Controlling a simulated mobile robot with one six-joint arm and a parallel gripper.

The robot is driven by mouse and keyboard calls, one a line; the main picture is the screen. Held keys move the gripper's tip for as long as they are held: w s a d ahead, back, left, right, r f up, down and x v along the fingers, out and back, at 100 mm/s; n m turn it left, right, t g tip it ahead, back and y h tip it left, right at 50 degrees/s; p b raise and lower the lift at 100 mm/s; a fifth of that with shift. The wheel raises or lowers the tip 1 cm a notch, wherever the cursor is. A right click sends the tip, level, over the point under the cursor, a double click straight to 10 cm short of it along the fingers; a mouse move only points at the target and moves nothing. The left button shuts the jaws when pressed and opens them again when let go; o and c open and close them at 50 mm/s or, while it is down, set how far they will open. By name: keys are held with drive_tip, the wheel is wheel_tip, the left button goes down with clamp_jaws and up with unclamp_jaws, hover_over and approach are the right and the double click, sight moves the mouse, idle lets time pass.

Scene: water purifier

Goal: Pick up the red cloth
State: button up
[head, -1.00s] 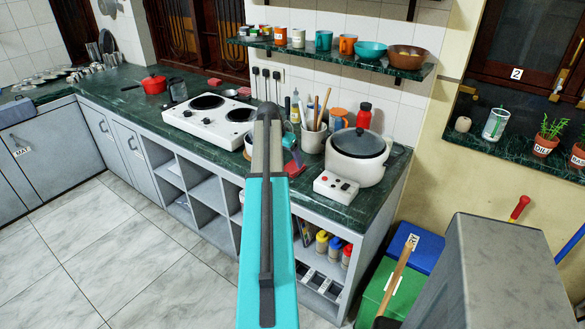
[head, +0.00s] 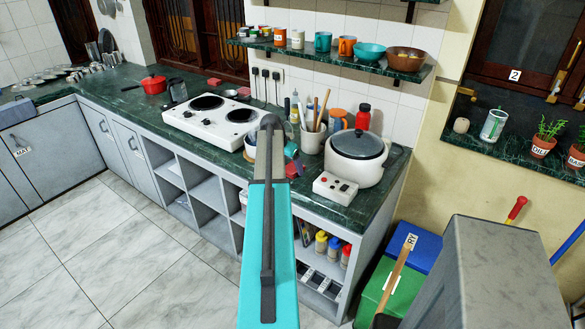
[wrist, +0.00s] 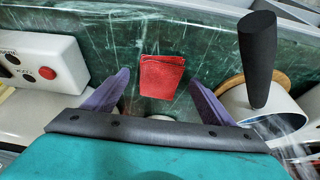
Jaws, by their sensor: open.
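The red cloth (wrist: 162,76) is a small folded rectangle lying on the dark green marble counter. In the wrist view it is in the middle, between and beyond the two purple fingers. My gripper (wrist: 160,88) is open and empty, with one finger to each side of the cloth in that view. I cannot tell how far above the counter the fingertips are. In the head view a red corner of the cloth (head: 297,169) shows beside my gripper (head: 290,151), whose jaws are mostly hidden behind my arm.
A white rice cooker (head: 355,158) with a red-button control box (head: 336,187) stands to the right. A container with a black handle (wrist: 257,60) is close to the right finger in the wrist view. A utensil jar (head: 313,138) and bottles stand behind. A shelf (head: 340,60) hangs above.

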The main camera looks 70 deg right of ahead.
drive_tip(key=shift+x, duration=0.85)
drive_tip(key=c, duration=1.1)
